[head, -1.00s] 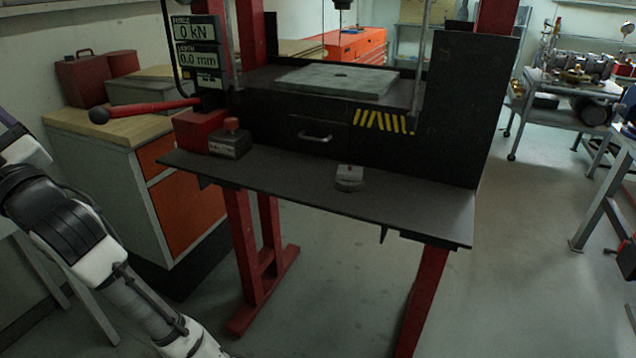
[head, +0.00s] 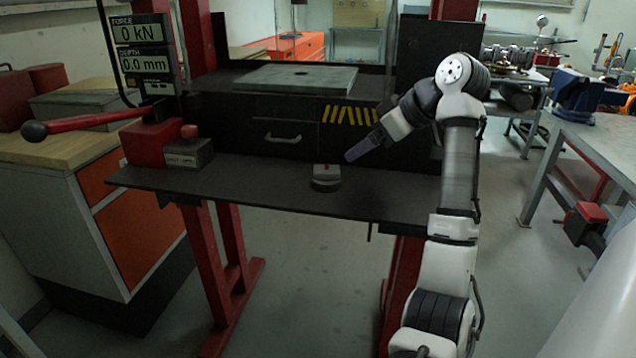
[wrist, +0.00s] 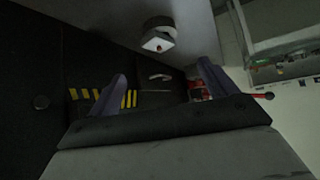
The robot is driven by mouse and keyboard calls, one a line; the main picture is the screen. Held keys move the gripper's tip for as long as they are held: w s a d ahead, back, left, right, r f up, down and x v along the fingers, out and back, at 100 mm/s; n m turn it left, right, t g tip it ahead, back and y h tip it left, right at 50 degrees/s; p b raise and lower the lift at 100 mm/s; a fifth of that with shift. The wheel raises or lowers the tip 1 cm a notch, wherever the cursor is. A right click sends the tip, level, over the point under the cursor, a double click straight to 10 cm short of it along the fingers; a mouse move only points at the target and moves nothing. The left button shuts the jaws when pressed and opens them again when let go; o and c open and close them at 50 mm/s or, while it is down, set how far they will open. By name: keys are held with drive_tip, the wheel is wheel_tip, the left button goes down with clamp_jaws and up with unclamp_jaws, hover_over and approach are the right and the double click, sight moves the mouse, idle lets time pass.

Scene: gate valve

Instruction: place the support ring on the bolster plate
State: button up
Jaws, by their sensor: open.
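The support ring appears to be the small grey round piece (head: 326,183) with a pale block-like top, standing on the dark front shelf of the press. It also shows in the wrist view (wrist: 160,36), beyond my fingertips.
A black drawer front (head: 285,135) with a handle rises behind the shelf (head: 250,190). A small dark block (head: 188,153) and a red lever (head: 95,122) are at the left. A dark side panel (head: 437,50) stands at the right.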

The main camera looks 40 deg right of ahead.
sight(332, 172)
drive_tip(key=x, duration=0.4)
drive_tip(key=p+x, duration=0.1)
drive_tip(key=x, duration=0.3)
drive_tip(key=shift+s+d+f, duration=0.15)
drive_tip(key=shift+s+f, duration=0.1)
drive_tip(key=shift+p+x, duration=0.8)
drive_tip(key=shift+x, duration=1.85)
drive_tip(key=shift+s+f, duration=0.1)
drive_tip(key=shift+s, duration=0.1)
drive_tip(key=c, duration=1.3)
drive_tip(key=shift+c, duration=0.9)
